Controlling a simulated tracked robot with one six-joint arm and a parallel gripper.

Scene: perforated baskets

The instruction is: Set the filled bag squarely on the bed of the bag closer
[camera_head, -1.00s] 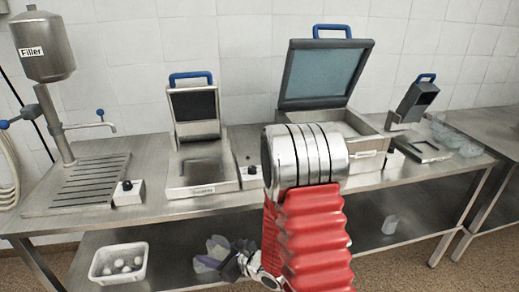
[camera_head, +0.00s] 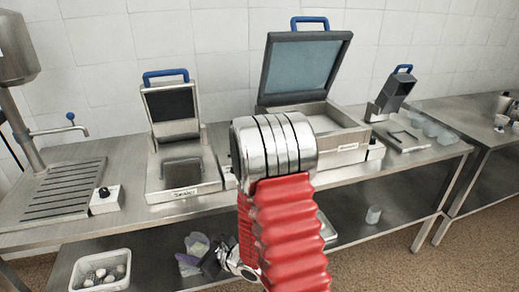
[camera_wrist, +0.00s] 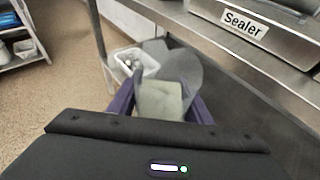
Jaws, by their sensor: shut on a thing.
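My gripper (camera_wrist: 160,110) has purple fingers shut on a pale grey-green bag (camera_wrist: 160,102), seen from above in the wrist view. In the head view my gripper (camera_head: 198,258) is low, in front of the bench and below its top; the bag is too small there to make out its shape. The bag closer appears to be the machine labelled "Sealer" (camera_wrist: 243,23) at the upper right of the wrist view. It is likely the left lidded machine (camera_head: 185,172) in the head view, with its blue-handled lid raised. The bag is apart from it.
A white basket (camera_head: 74,271) with several pale round items stands on the lower shelf (camera_head: 150,255). A larger lidded machine (camera_head: 305,70) and a small press (camera_head: 393,92) stand right along the bench. A filler tap (camera_head: 58,130) is left. My red-sleeved arm hides part of the bench.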

